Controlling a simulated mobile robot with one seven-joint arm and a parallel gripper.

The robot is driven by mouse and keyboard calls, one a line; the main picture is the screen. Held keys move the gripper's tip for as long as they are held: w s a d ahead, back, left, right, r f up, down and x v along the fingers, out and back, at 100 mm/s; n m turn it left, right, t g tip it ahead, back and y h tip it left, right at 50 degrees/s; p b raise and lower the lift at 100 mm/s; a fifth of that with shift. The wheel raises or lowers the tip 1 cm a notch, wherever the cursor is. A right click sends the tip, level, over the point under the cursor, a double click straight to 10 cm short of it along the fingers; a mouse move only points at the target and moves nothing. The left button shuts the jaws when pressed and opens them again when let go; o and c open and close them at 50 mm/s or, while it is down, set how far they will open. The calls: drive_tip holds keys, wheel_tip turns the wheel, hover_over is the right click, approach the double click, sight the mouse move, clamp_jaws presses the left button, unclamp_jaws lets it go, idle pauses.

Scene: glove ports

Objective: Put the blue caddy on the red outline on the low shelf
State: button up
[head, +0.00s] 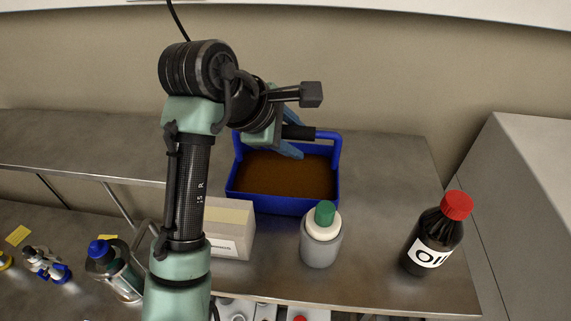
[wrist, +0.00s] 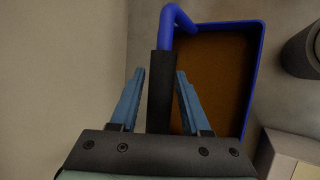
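The blue caddy (head: 270,203) stands on the upper steel shelf (head: 392,165), near the back wall. Its inside is brown, and a bar handle with a black grip (wrist: 160,90) runs over it. My gripper (head: 299,136) is at this handle. In the wrist view my gripper (wrist: 160,72) has its two blue fingers apart, one on each side of the black grip, with a gap showing on both sides. The caddy's blue rim (wrist: 254,60) is to the right there. I see no red outline in either view.
A grey bottle with a green cap (head: 321,240) and a cardboard box (head: 232,225) stand in front of the caddy. A dark oil bottle (head: 432,240) is at the right. A lower surface (head: 30,222) at left holds a blue-capped bottle (head: 115,265) and small fittings (head: 45,263).

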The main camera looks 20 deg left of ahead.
clamp_jaws()
idle(1.0)
drive_tip(key=shift+w+r, duration=0.1)
